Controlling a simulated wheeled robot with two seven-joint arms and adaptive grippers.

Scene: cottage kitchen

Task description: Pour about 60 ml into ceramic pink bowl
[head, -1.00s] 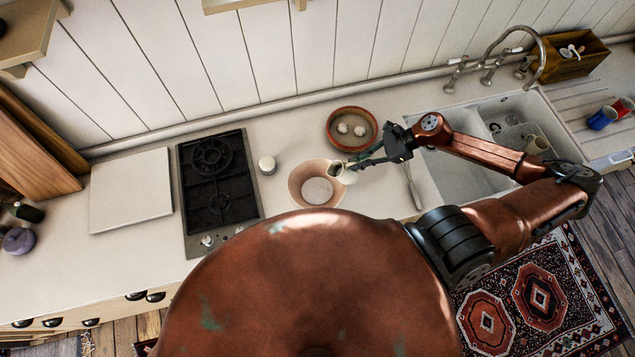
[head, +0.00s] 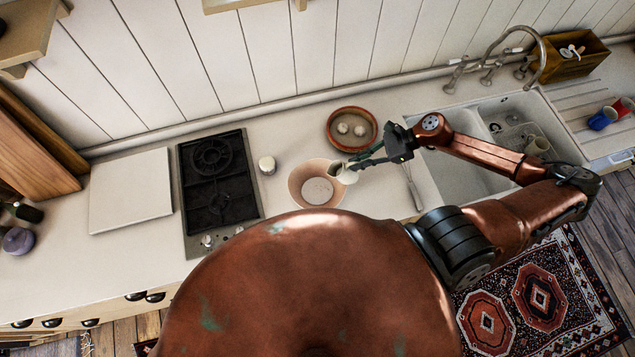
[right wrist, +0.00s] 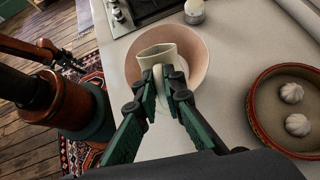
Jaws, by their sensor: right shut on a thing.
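The pink bowl (head: 300,189) stands on the counter right of the hob, with a pale round patch in its bottom. It also shows in the right wrist view (right wrist: 200,48). My right gripper (head: 356,166) is shut on a cream-white cup (head: 347,176), whose open mouth points left over the bowl's right side. In the right wrist view the fingertips (right wrist: 163,78) pinch the cup (right wrist: 148,62), which hides part of the bowl. The cup looks tilted. I cannot make out a stream or the level in the cup. My left gripper is not in view.
A terracotta dish (head: 331,134) with two white lumps stands behind the bowl. A small white jar (head: 267,165) stands between bowl and hob (head: 218,190). A utensil (head: 411,186) lies right of the bowl, before the sink (head: 447,188). A white board (head: 130,190) lies far left.

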